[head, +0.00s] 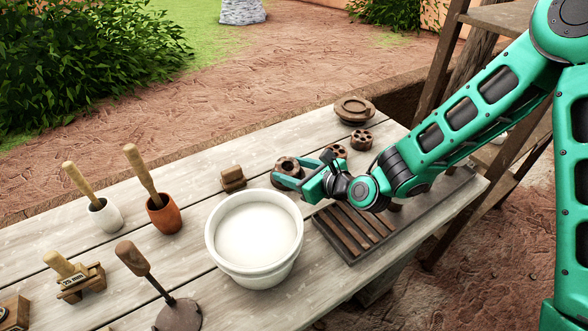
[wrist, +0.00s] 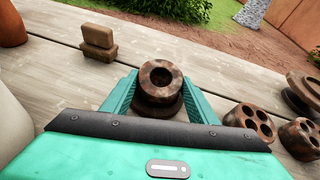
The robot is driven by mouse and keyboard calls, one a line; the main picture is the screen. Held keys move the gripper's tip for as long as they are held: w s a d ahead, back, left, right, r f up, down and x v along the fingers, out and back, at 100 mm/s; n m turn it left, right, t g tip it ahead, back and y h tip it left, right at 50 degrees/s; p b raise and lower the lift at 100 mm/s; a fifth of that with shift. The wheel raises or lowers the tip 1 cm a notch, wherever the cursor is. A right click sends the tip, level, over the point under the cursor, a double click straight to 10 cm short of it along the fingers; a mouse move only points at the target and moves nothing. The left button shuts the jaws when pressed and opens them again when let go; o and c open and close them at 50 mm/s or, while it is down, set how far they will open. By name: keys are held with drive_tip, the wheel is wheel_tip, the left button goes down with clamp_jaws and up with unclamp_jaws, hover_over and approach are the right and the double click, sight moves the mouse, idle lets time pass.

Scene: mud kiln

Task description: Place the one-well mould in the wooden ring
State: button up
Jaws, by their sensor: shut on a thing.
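The one-well mould (head: 287,164) is a round, dark brown block with a single hole in its top. In the wrist view the mould (wrist: 161,75) sits upright between the fingers of my gripper (wrist: 160,84), which is shut on it. A wider dark round part shows below its top; I cannot tell whether the mould touches the table. My gripper (head: 298,170) is just behind the white bucket in the head view. The wooden ring (head: 354,110) appears to be the flat, round brown piece at the table's far right corner. It also shows at the wrist view's right edge (wrist: 299,98).
Two moulds with several wells (wrist: 250,122) (head: 361,140) stand between my gripper and the ring. A white bucket (head: 253,275), a slatted rack (head: 345,240) and a small brown block (head: 232,178) are nearby. Tools and mortars stand left. The table's back strip is mostly clear.

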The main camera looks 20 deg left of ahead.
drive_tip(key=o, duration=1.3)
drive_tip(key=shift+f, duration=0.1)
drive_tip(key=shift+d, duration=0.15)
drive_tip(key=v, duration=1)
drive_tip(key=shift+s+d+r, duration=0.1)
drive_tip(key=shift+s+r, duration=0.15)
drive_tip(key=shift+r, duration=0.15)
